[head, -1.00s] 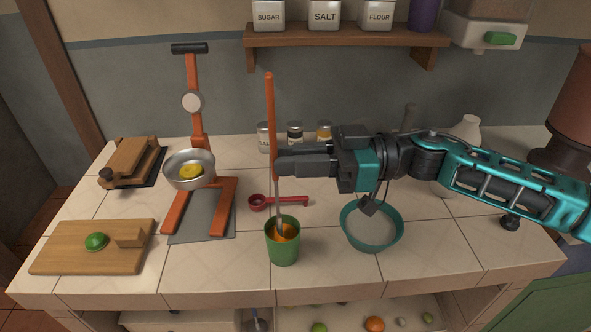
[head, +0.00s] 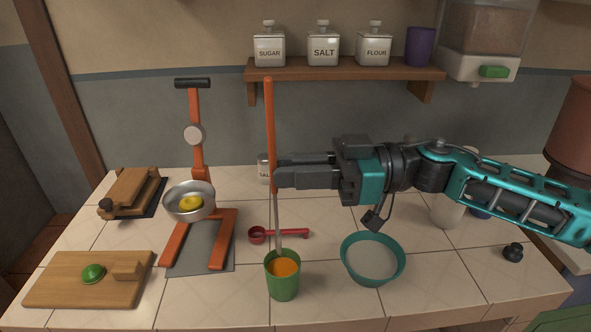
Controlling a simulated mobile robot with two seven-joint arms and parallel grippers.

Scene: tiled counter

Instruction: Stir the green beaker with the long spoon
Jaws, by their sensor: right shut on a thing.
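The green beaker (head: 283,281) stands upright near the counter's front edge, with orange contents showing inside. The long spoon (head: 270,130) has an orange handle and a thin metal shaft, and it stands nearly upright. My right gripper (head: 280,178) comes in from the right and is shut on the spoon's handle near its lower end. The spoon's shaft runs down into the beaker at its back left. The spoon's lower tip is hidden inside the beaker. My left gripper is not in view.
A teal bowl (head: 372,262) stands right of the beaker, and a red measuring spoon (head: 280,234) lies behind it. An orange stand with a metal pan (head: 189,203) and a cutting board (head: 88,280) are to the left. A shelf (head: 345,69) with jars hangs behind.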

